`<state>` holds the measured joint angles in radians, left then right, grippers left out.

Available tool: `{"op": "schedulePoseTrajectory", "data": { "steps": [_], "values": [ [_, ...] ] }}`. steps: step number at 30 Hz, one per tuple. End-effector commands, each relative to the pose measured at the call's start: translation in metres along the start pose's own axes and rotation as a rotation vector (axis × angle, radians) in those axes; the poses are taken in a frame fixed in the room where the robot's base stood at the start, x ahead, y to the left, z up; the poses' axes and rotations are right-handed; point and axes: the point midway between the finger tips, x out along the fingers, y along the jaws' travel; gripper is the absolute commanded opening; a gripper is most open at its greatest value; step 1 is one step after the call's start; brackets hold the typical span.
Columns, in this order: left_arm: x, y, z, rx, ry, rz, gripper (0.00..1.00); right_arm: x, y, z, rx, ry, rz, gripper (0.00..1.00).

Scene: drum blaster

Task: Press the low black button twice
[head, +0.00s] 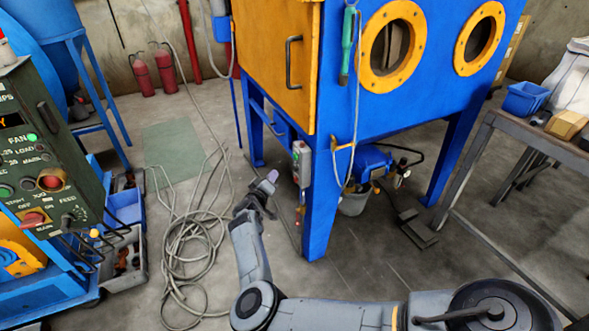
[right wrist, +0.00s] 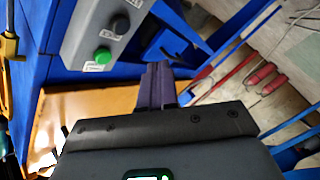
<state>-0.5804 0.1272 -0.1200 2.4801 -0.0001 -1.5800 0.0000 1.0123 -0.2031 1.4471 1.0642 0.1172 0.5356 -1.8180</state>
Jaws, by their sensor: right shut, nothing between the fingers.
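A small grey control box (head: 301,163) is mounted on the front blue leg of the blast cabinet. In the right wrist view the box (right wrist: 95,35) shows a black button (right wrist: 120,23) and a green button (right wrist: 103,56), each by a small label. My right gripper (head: 271,178) is left of the box in the head view, apart from it. Its fingers (right wrist: 158,72) are together and hold nothing. In the right wrist view they lie beside the box, nearer the green button than the black one. The buttons are too small to tell apart in the head view. My left gripper is not visible.
The blue and orange cabinet (head: 335,110) stands in the middle. A dark green control panel (head: 40,150) is at the left. Coiled hose (head: 195,240) lies on the floor. A workbench (head: 535,135) is at the right. Red extinguishers (head: 165,72) stand by the back wall.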

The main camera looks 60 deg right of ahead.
Motion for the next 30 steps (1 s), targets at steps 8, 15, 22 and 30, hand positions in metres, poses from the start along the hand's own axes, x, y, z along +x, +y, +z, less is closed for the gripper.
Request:
{"op": "schedulePoseTrajectory", "data": {
  "steps": [8,15,22,30],
  "values": [
    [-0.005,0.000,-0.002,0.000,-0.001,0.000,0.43,0.022,0.018,0.015,-0.003,0.001,0.001,0.00],
    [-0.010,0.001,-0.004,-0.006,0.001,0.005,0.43,0.033,0.024,0.023,-0.002,0.000,0.000,0.00],
    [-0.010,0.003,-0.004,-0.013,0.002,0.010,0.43,0.035,0.025,0.025,-0.001,0.001,-0.001,0.00],
    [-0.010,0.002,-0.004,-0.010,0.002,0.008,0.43,0.035,0.025,0.025,-0.001,0.001,0.000,0.00]
  ]
}}
